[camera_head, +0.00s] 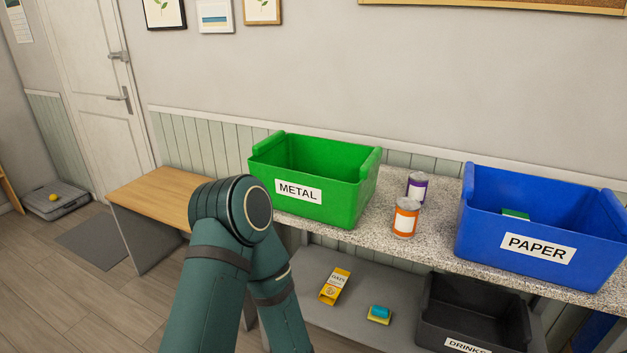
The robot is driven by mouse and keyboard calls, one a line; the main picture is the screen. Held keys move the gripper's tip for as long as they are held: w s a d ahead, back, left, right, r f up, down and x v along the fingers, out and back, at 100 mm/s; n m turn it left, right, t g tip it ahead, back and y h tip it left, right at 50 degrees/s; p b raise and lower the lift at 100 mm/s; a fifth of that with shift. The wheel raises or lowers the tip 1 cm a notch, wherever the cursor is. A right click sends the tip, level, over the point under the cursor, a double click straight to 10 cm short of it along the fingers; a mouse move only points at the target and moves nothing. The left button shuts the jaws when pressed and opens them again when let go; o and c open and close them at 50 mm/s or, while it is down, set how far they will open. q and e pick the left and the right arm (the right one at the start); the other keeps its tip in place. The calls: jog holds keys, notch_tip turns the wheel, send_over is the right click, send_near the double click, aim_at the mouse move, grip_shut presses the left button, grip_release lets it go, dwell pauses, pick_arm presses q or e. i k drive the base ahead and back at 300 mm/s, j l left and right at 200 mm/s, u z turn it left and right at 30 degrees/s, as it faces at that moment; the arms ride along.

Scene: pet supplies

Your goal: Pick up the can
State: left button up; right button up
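Two cans stand upright on the speckled counter (436,236) between the green and blue bins. The nearer can (405,218) is orange with a white label. The other can (417,186) is purple with a white label and stands just behind it. A teal arm of mine rises from the bottom of the view, left of the cans, with its bent joint in front of the bench. Neither gripper shows in this view, so I cannot see any fingers or what they hold.
A green METAL bin (357,197) stands left of the cans, and a blue PAPER bin (478,232) stands right. Below, a shelf (300,312) holds a yellow box (335,286), a yellow and teal item (379,314) and a dark DRINKS bin (432,322). A wooden bench (160,195) is left.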

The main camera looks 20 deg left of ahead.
aim_at(406, 212)
jog(key=i+j+z, duration=0.25)
jog(key=j+z, duration=0.25)
jog(key=j, duration=0.2)
jog(key=i+j+z, duration=0.2)
jog(key=j, duration=0.2)
jog(key=k, duration=0.1)
